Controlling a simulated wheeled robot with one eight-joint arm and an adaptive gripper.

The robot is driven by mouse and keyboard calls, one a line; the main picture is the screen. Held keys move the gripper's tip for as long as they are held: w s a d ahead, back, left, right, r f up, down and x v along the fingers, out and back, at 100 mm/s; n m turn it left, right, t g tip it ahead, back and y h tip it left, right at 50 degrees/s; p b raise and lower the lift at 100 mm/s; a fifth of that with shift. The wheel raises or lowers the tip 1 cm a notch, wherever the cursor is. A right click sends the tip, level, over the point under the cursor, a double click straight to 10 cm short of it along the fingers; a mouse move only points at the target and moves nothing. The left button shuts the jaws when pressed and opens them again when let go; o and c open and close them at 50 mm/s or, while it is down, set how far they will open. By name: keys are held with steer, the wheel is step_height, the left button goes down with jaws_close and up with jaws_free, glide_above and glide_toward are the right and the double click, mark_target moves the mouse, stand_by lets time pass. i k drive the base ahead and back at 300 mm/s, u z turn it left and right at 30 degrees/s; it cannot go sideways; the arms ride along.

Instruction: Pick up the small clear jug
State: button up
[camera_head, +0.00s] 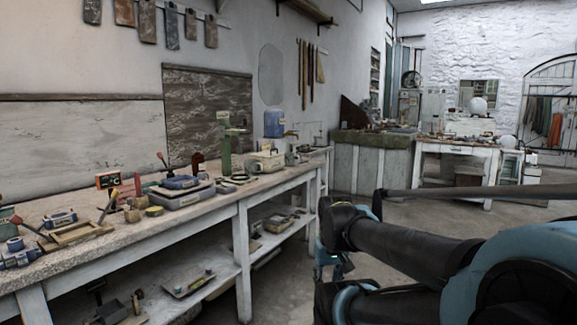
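I cannot make out a small clear jug for certain. A pale, see-through shape (308,133) stands at the far end of the long workbench (225,205), too small to identify. My arm fills the lower right of the head view, over the floor and to the right of the bench. What looks like my gripper (331,262) is a small dark and teal part at the arm's left end. It is partly hidden by my arm links, and its fingers are not clear. I see nothing held in it.
The workbench holds grey-blue boxes (180,190), a wooden frame (76,233), a green post (226,155), a cream box (264,161) and a blue container (274,123). A lower shelf (185,290) holds trays. A white table (460,150) stands farther back. Open floor (440,212) lies between.

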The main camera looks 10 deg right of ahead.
mark_target(290, 156)
steer(key=k, duration=0.55)
steer(key=z, duration=0.5)
steer(key=i, duration=1)
steer(key=z, duration=0.35)
steer(key=i, duration=1.1)
steer(key=u, duration=0.7)
steer(key=i, duration=1.15)
steer(key=u, duration=0.65)
